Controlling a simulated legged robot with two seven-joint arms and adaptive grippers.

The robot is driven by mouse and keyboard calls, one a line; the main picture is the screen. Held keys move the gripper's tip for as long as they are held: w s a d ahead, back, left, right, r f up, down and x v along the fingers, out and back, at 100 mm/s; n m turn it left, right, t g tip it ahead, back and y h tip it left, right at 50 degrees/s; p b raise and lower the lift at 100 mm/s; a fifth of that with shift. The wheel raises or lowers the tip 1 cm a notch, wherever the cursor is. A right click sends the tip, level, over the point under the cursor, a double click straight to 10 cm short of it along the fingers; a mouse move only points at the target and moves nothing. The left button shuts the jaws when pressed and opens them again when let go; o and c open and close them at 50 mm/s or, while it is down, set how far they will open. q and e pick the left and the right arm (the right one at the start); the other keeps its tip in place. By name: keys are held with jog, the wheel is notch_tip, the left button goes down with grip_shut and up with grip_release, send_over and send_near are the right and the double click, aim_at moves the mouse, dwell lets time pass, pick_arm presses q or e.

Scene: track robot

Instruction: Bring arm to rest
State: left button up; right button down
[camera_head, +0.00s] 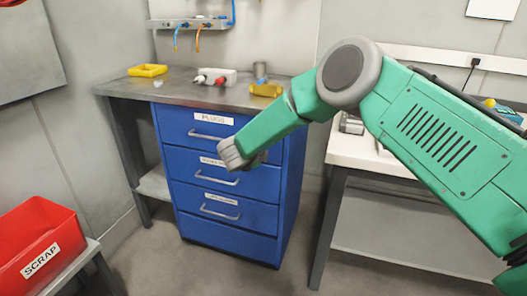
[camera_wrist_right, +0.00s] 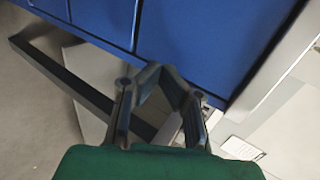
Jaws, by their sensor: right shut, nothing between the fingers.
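My right arm (camera_head: 400,120) comes in from the right in the head view, bent at a large grey joint. Its forearm slopes down to the left and ends at a grey wrist in front of the blue drawer cabinet (camera_head: 232,248). The gripper is mostly hidden there. In the right wrist view, my right gripper (camera_wrist_right: 160,74) is shut and empty, with the blue cabinet (camera_wrist_right: 215,40) beyond its fingers. The drawers look closed, and the top one is labelled PLUGS. My left gripper is not in view.
A white table (camera_head: 355,150) stands at the right, partly behind my arm. A red SCRAP bin (camera_head: 30,235) is at lower left. Grey floor (camera_head: 165,265) is clear before the cabinet.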

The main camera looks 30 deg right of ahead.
jog(key=shift+s+v, duration=0.3)
jog(key=shift+v, duration=2.3)
jog(key=s+a+f+n+g+y, duration=0.15)
jog(key=s+f+n+y, duration=0.45)
jog(key=s+f+n, duration=1.3)
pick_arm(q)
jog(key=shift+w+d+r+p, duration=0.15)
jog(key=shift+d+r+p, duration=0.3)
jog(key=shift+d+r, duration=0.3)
pick_arm(e)
jog(key=s+d+f+n+g+y, duration=0.1)
jog(key=s+n+g, duration=0.5)
jog(key=s, duration=2.3)
notch_tip(320, 180, down, 2)
jog(key=shift+s+d+f+n+y, duration=0.2)
jog(key=shift+n+y, duration=0.5)
jog(key=shift+n, duration=0.5)
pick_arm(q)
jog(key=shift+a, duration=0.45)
pick_arm(e)
jog(key=shift+w+a+r, duration=0.1)
jog(key=shift+w+a, duration=0.05)
jog(key=shift+a, duration=0.15)
